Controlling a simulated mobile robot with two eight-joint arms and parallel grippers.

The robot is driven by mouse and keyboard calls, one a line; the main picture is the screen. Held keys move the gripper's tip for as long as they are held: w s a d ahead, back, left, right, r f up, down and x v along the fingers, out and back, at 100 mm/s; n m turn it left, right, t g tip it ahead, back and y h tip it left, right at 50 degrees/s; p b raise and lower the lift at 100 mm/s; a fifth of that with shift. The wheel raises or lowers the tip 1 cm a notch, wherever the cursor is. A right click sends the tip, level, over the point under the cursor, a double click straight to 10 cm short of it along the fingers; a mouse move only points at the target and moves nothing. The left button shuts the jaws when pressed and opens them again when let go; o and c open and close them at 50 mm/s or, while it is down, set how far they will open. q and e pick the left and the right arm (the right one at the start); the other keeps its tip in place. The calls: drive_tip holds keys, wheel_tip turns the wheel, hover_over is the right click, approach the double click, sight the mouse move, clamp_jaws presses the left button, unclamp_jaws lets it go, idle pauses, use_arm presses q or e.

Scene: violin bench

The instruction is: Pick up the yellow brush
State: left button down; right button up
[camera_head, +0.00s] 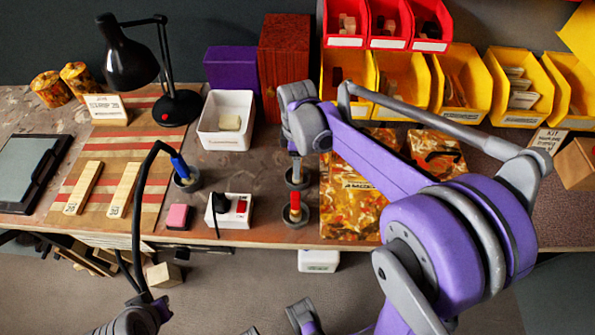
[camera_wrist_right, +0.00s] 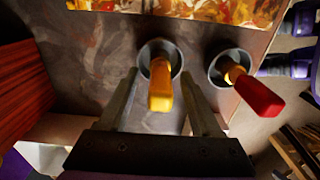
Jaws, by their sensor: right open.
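The yellow brush (camera_wrist_right: 160,88) stands handle-up in a round grey cup (camera_wrist_right: 159,50) in the right wrist view. My right gripper (camera_wrist_right: 158,77) is open, with one finger on each side of the yellow handle and a visible gap to both. In the head view my right gripper (camera_head: 294,135) points down over the rear grey cup (camera_head: 297,180), and the yellow brush is hidden there. A red brush (camera_wrist_right: 258,94) stands in a second cup beside it; it also shows in the head view (camera_head: 295,204).
A white bin (camera_head: 226,139) stands left of my right gripper. A blue-handled tool (camera_head: 181,166) stands in another cup. A white switch box (camera_head: 238,212) and a pink block (camera_head: 178,217) sit near the bench's front edge. A mottled orange panel (camera_head: 348,210) lies to the right.

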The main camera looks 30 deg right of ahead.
clamp_jaws()
idle(0.3)
drive_tip(key=shift+r, duration=0.1)
wheel_tip(320, 180, up, 10)
drive_tip(key=shift+f+p, duration=0.1)
drive_tip(key=shift+p, duration=0.45)
